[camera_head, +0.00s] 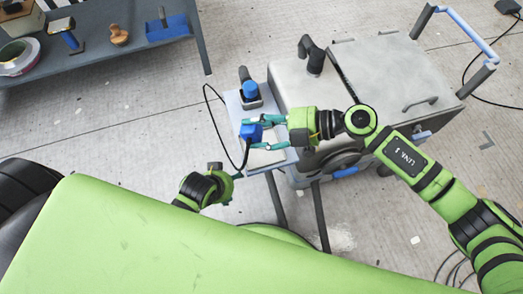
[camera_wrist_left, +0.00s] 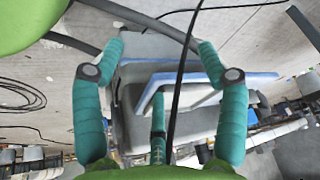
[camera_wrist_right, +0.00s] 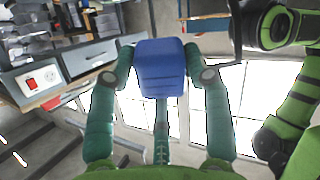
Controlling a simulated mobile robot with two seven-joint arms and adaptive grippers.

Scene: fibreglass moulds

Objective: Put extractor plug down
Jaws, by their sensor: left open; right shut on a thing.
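The blue extractor plug (camera_head: 251,132) is held between the fingers of my right gripper (camera_head: 257,135), over a small side shelf (camera_head: 277,161). The right wrist view also shows the blue plug (camera_wrist_right: 160,66) between both fingertips. A black cable (camera_head: 211,105) runs from the plug in a loop to the left. My left gripper (camera_wrist_left: 160,48) is open, and the cable crosses in front of it in the left wrist view. In the head view only its green wrist and part of the hand show, below the plug. Whether the plug touches the shelf cannot be told.
A grey extractor cart (camera_head: 370,75) with a hose stub stands right of the shelf. A dark holder with a blue cap (camera_head: 249,90) stands at the shelf's back. A worktable (camera_head: 110,40) with tape and tools is at upper left. Open concrete floor lies between.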

